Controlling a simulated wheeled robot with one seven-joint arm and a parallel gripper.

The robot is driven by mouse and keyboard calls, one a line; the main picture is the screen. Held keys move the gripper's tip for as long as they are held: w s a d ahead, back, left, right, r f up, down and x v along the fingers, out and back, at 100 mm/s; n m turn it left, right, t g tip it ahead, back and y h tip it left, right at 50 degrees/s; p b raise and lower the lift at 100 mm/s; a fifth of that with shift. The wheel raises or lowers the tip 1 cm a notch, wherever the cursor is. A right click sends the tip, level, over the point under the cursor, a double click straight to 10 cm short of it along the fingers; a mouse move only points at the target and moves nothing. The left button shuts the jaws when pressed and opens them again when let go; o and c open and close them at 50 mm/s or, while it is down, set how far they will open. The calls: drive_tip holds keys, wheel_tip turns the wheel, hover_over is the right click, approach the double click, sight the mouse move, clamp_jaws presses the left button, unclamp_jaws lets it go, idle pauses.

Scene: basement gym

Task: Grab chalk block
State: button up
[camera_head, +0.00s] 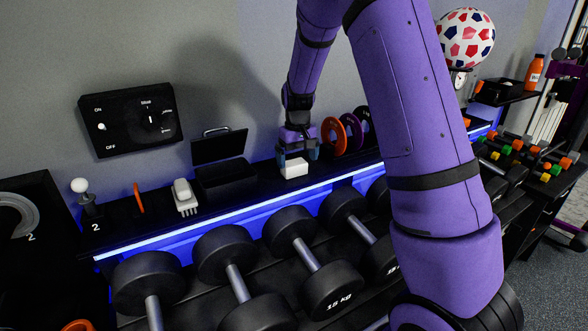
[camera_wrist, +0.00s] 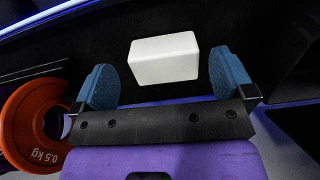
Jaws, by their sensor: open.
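The white chalk block (camera_head: 293,168) sits on the black shelf, a little right of the open black box. My gripper (camera_head: 297,152) points down right at the block in the head view, and the arm comes from the upper right. In the wrist view the block (camera_wrist: 164,58) lies just ahead of and between the two blue fingers of my gripper (camera_wrist: 163,80). The fingers are apart and there is a gap on both sides of the block. The gripper holds nothing.
An orange weight plate (camera_wrist: 32,125) marked 0.5 kg stands close beside the gripper. An open black box (camera_head: 224,178), a white brush (camera_head: 185,196) and a switch panel (camera_head: 130,119) are to the left. Dumbbells (camera_head: 308,264) fill the rack below the blue-lit shelf edge.

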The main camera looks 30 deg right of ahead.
sight(296, 165)
drive_tip(key=shift+a+f, duration=0.15)
drive_tip(key=shift+f, duration=1.7)
drive_tip(key=c, duration=0.8)
drive_tip(key=shift+r, duration=0.15)
